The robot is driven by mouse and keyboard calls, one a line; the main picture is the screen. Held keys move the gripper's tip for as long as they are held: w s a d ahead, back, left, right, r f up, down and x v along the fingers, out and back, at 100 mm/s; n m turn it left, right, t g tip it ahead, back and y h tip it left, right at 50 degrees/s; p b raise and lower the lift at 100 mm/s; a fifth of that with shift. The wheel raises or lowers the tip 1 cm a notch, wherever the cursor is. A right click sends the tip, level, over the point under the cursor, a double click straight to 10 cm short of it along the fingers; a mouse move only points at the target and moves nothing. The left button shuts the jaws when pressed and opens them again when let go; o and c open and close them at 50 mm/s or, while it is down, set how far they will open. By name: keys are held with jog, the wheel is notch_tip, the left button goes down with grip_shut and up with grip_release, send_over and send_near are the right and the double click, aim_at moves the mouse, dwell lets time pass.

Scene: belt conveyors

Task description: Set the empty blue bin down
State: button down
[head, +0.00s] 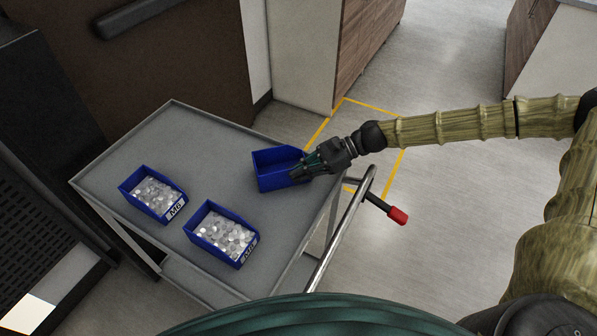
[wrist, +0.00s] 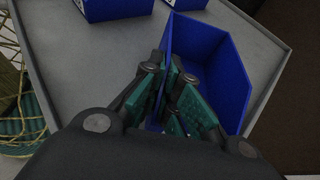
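The empty blue bin (head: 268,172) is at the right side of the grey cart top, near the cart's edge. It is upright, and its inside is bare in the wrist view (wrist: 232,85). My gripper (head: 300,170) reaches it from the right. The fingers hide part of the front. I cannot tell whether the bin's base touches the cart or hangs just above it.
Two blue bins full of metal pieces, the left one (head: 175,211) and the front one (head: 244,256), stand on the cart (head: 185,128). The cart's back area is clear. A rail handle (head: 341,230) with a red-tipped grip (head: 397,215) lies along the right side.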

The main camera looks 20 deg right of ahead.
jog(key=shift+f, duration=0.2)
jog(key=c, duration=1.6)
grip_release()
jog(key=shift+c, duration=0.2)
jog(key=shift+r, duration=0.1)
jog(key=shift+b+v, duration=0.9)
jog(key=shift+v, duration=5.1)
